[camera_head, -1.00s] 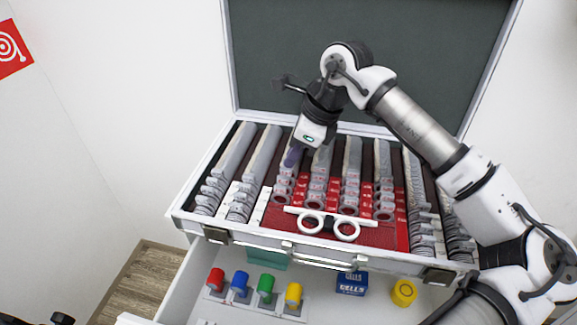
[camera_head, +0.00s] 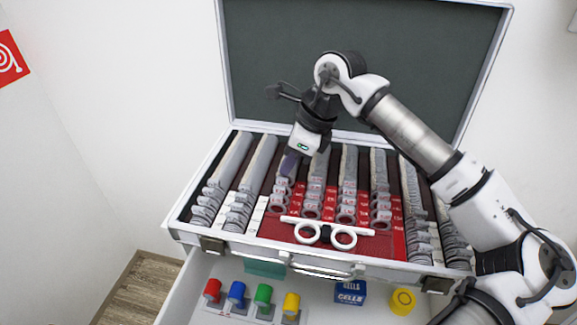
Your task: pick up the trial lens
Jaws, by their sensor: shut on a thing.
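Other grey-rimmed and red-marked lenses stand in rows on both sides.
A white trial frame (camera_head: 325,234) lies on the red panel at the case's front. The raised lid (camera_head: 350,70) stands behind my arm. In the drawer below are red, blue, green and yellow cylinders (camera_head: 263,294), a blue box (camera_head: 350,292) and a yellow round container (camera_head: 402,301).

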